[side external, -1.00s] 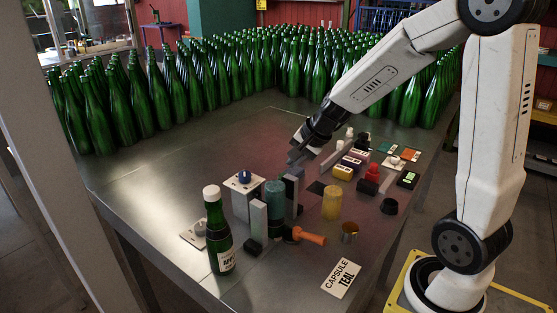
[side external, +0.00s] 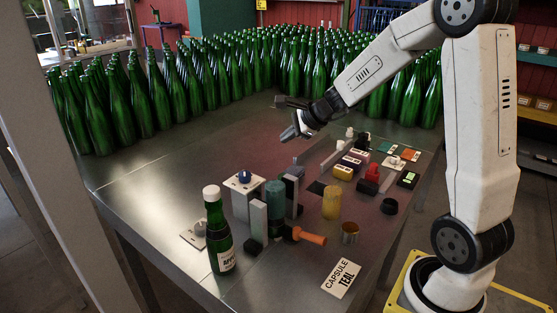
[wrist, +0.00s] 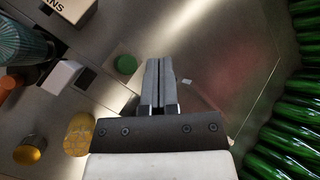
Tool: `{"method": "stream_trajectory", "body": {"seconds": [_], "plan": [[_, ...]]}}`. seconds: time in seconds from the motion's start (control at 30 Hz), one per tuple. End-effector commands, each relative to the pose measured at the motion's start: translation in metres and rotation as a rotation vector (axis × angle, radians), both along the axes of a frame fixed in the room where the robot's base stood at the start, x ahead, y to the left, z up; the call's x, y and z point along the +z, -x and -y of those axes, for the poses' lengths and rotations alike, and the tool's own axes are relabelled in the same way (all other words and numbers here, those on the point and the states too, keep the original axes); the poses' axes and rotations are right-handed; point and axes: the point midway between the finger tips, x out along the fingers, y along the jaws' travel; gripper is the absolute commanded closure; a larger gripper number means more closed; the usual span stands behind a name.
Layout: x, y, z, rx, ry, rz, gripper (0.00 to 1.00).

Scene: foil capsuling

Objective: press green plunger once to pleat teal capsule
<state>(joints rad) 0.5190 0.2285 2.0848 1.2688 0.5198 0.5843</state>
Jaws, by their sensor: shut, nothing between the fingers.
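My gripper (side external: 290,132) is shut and empty, raised over the table behind the tools. Its two fingers lie side by side in the wrist view (wrist: 160,84). A round green disc (wrist: 125,64), perhaps the green plunger's top, lies left of the fingertips in the wrist view, apart from them. I cannot pick it out in the side view. A teal capsule stack (side external: 275,205) stands among the blocks and also shows at the left of the wrist view (wrist: 22,42). A green bottle (side external: 217,235) with a white top (side external: 211,192) stands upright at the front left.
A white box with a blue knob (side external: 244,177) stands behind the bottle. Rows of green bottles (side external: 230,85) fill the back.

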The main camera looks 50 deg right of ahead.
Motion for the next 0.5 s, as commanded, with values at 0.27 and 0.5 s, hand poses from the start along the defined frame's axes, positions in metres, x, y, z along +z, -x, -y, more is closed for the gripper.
{"method": "stream_trajectory", "body": {"seconds": [0.27,0.5], "plan": [[-0.002,0.0,0.0,0.002,0.0,-0.001,1.0],[-0.015,0.0,0.0,0.002,-0.001,-0.003,1.0]]}}
